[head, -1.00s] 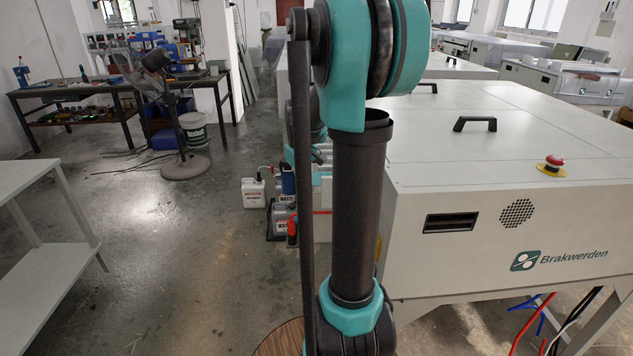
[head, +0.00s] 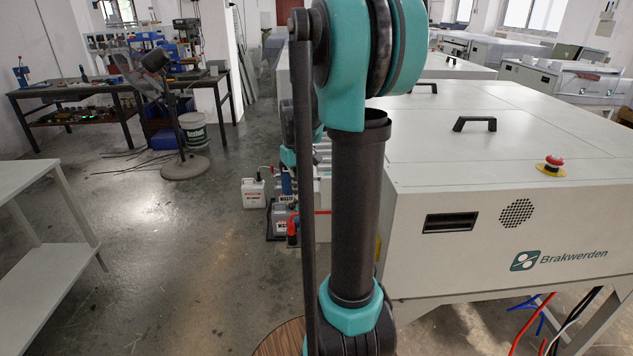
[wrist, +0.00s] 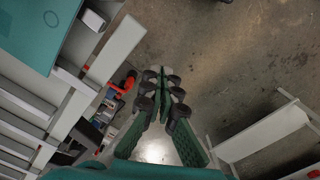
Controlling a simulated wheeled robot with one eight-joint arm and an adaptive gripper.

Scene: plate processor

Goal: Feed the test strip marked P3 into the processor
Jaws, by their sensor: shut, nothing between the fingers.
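The processor is probably the large pale cabinet (head: 430,270) marked "Brakwerden" at the right of the head view. It has a dark slotted recess, a round grille and a red emergency button on top. No strip marked P3 can be made out in either view. My gripper (wrist: 160,80) shows in the wrist view with its green fingers together and nothing between them. It hangs over the grey floor, apart from the things around it. In the head view my arm hides part of the scene, and the gripper cannot be made out.
A pale table (head: 40,185) stands at the left of the head view. Containers (head: 253,193) stand on the floor beside the cabinet. Pale bars (wrist: 25,125) lie at the left of the wrist view.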

